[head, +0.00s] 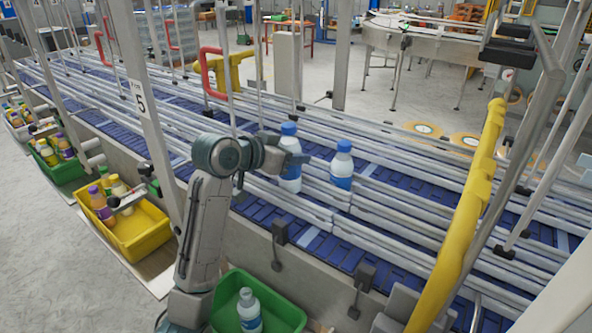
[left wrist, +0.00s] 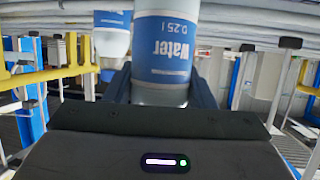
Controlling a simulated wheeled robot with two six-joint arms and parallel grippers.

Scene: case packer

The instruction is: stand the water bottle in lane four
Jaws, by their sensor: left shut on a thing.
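My left gripper (head: 288,166) is shut on a water bottle (head: 290,178), white with a blue cap and blue label, held upright over the conveyor lanes. In the left wrist view the held bottle (left wrist: 165,48) fills the space between the fingers (left wrist: 160,92), its "Water" label upside down. A second water bottle (head: 342,166) stands upright just to the right; it also shows in the left wrist view (left wrist: 112,38). I cannot tell whether the held bottle's base touches the belt. Which lane is four is not readable. My right gripper is not in view.
The conveyor (head: 390,205) has blue belts divided by grey rails. A green crate (head: 284,305) below holds another water bottle (head: 249,313). A yellow crate (head: 150,248) holds several bottles. A post marked 5 (head: 147,120) stands left, a yellow bar (head: 465,210) right.

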